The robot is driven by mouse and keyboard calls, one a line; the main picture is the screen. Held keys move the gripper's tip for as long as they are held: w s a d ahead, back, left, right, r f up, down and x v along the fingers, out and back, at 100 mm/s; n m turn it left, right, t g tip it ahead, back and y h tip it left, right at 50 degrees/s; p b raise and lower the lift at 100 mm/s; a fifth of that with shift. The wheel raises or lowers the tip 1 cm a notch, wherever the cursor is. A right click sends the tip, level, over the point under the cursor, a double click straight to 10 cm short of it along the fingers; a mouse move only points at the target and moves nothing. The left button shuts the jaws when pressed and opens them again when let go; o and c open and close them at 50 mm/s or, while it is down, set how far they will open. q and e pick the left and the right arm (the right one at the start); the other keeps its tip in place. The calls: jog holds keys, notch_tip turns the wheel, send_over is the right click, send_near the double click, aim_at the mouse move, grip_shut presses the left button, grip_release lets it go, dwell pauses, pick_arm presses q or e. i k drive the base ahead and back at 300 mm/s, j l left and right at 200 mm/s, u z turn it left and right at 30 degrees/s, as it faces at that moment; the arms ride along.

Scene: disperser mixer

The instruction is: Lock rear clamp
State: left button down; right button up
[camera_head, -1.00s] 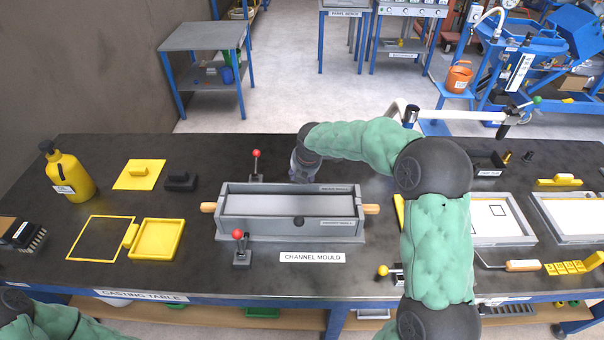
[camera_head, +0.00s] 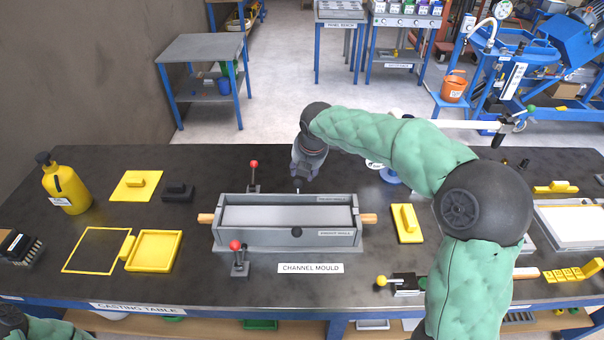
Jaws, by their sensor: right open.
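The grey channel mould (camera_head: 288,240) stands on the casting table, with a wooden handle at each end. The rear clamp (camera_head: 254,175) is behind the mould at its left part, with a red ball on an upright lever. The front clamp (camera_head: 238,257) is before the mould, its red-ball lever also upright. My right gripper (camera_head: 301,185) is above and behind the mould's rear wall, right of the rear clamp and apart from it. It points down and looks empty; its fingers are small in view. Of my left arm only a bit shows at the lower left corner; its gripper is out of view.
A yellow float (camera_head: 408,224) lies right of the mould. A yellow-knobbed clamp (camera_head: 400,283) sits near the front edge. At left are a yellow bottle (camera_head: 66,184), a yellow tray (camera_head: 154,251) and a black block (camera_head: 178,192). Bare table lies between these and the mould.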

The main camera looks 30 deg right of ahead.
aim_at(253, 175)
jog(key=k, duration=1)
